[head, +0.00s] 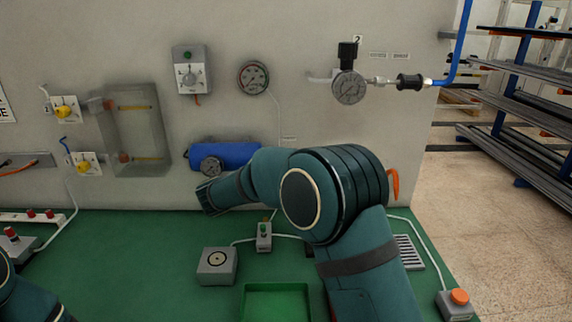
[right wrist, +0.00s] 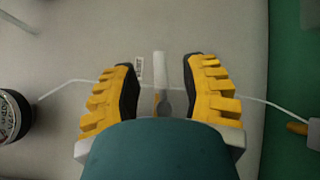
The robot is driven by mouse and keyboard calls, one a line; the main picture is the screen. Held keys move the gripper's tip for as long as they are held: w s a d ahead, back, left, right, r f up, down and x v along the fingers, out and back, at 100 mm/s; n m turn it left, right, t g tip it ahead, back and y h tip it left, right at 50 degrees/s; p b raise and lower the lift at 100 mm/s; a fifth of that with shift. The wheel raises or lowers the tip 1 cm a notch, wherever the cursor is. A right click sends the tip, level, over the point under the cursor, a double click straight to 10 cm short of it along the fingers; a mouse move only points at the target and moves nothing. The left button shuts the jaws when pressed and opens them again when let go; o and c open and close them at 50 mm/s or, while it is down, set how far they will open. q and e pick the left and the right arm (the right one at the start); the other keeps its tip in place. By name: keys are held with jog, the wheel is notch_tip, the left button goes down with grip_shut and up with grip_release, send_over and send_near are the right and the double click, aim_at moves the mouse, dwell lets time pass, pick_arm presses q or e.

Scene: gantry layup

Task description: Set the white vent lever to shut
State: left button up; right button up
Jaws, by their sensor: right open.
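The white vent lever (right wrist: 160,70) shows in the right wrist view. It points up the picture from a grey hub, with a bit of yellow beside it. My right gripper (right wrist: 163,72) is open, its two yellow-padded fingers on either side of the lever. Gaps show between the lever and both fingers, and nothing is held. A small printed label (right wrist: 139,67) is on the wall near the left finger. In the head view my right arm hides the lever and its gripper. Only a piece of my left arm shows at the lower left; its gripper is out of view.
A round gauge (right wrist: 12,115) is at the left edge of the wrist view. The head view shows a blue tank (head: 232,154), a wall gauge (head: 253,78) and a dial box (head: 191,72). A grey box (head: 217,266) and a green tray (head: 276,302) are on the green bench.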

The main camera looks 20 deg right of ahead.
jog(key=shift+x, duration=1.3)
grip_shut()
